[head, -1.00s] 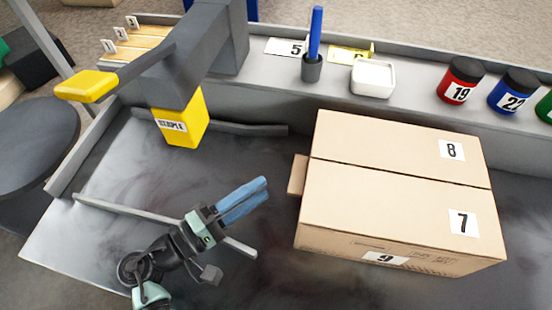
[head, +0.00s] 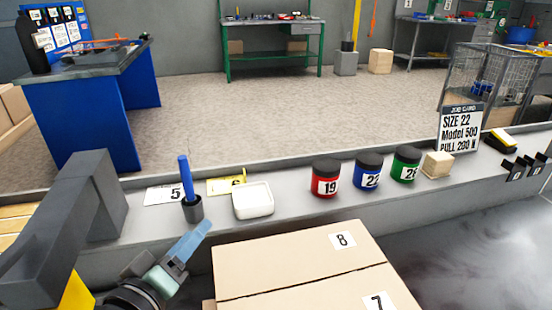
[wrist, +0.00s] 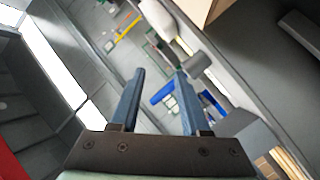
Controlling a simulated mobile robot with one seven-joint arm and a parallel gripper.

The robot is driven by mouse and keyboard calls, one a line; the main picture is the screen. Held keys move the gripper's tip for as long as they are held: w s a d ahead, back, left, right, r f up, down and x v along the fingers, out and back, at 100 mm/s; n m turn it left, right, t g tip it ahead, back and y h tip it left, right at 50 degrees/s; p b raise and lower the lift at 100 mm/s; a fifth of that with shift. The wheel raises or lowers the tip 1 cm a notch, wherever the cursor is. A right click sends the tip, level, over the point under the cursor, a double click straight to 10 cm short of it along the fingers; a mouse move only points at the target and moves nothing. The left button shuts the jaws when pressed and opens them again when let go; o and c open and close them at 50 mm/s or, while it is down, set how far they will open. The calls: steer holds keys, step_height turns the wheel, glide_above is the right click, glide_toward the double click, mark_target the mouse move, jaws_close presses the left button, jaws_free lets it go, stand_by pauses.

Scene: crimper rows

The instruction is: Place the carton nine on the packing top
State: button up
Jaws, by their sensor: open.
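Carton 8 (head: 295,258) and carton 7 (head: 345,298) lie side by side at the bottom of the head view, labels up. The label 9 is out of view now; a small tan piece (head: 208,304) shows at the left of the cartons, and I cannot tell whether it is part of carton nine. My gripper (head: 204,228) is left of the cartons, its blue fingers pointing up and right. In the wrist view the fingers (wrist: 160,76) are apart with nothing between them. No surface is marked as the packing top.
A grey ledge (head: 110,222) behind the cartons holds a pen cup (head: 192,208), white dish (head: 253,200), and jars 19 (head: 325,180), 22 (head: 367,172) and a green one (head: 405,165). A blue-sided bench (head: 95,110) and green-framed bench (head: 270,30) stand beyond open floor.

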steer(key=d+r+m+t+y, duration=0.1)
steer(key=d+r+m+t, duration=0.3)
steer(key=r, duration=0.9)
steer(key=d+r+m+t+y, duration=0.1)
steer(key=d+r+t, duration=0.35)
steer(key=r, duration=0.75)
steer(key=s+d+r+t, duration=0.1)
steer(key=s+d+r, duration=0.2)
steer(key=s+r, duration=0.2)
steer(key=s+d+r+m+t+y, duration=0.1)
steer(key=s+d+r+t, duration=0.1)
steer(key=s+r, duration=0.4)
step_height(320, 180, up, 2)
steer(key=shift+d+r, duration=0.2)
steer(key=shift+d, duration=0.55)
